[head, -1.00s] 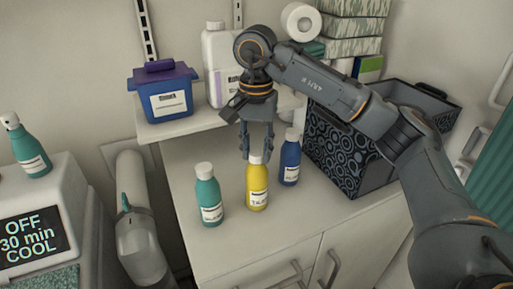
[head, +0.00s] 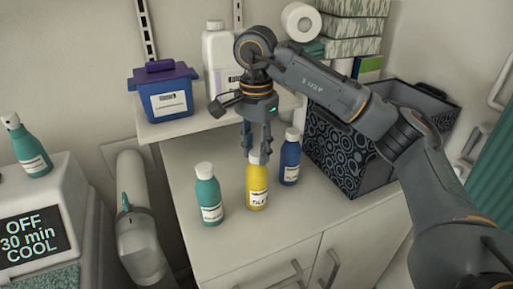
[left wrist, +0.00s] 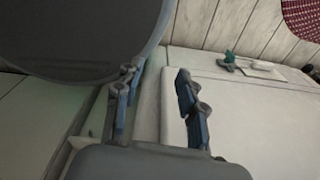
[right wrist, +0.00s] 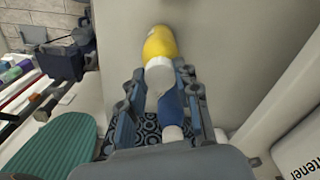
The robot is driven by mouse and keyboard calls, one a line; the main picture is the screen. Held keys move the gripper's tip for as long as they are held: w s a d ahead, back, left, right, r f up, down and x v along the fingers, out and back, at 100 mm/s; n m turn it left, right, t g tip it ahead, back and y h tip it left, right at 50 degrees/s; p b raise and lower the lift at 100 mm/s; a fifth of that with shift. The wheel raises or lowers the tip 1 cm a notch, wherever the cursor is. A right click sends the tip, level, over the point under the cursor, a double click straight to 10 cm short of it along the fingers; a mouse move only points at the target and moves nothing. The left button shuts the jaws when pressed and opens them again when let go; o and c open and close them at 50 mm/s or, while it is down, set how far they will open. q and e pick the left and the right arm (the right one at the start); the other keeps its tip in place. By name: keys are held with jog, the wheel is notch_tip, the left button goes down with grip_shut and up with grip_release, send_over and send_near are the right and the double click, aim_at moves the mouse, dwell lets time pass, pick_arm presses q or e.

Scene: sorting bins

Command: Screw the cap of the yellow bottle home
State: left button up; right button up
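The yellow bottle (head: 257,193) stands upright on the white cabinet top, with a white cap (head: 254,158) on it. My right gripper (head: 257,152) points down from above, its fingertips on either side of the cap. In the right wrist view the cap (right wrist: 159,73) lies between the fingertips (right wrist: 162,74), close to both; whether they touch it I cannot tell. How far the cap is screwed on does not show. My left gripper (left wrist: 160,78) is open and empty in the left wrist view, away from the bottle.
A teal bottle (head: 209,196) stands left of the yellow one, and a blue bottle (head: 290,162) stands close by at right. A black patterned bin (head: 345,150) is behind at right. A shelf (head: 185,127) holds a blue tub (head: 163,95) and a white jug (head: 217,60). The cabinet's front strip is clear.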

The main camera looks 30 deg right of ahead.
jog(key=o, duration=0.5)
jog(key=shift+f, duration=0.2)
jog(key=shift+r, duration=0.1)
jog(key=shift+r, duration=0.15)
notch_tip(320, 180, up, 12)
jog(key=shift+f, duration=0.2)
jog(key=shift+w+f, duration=0.1)
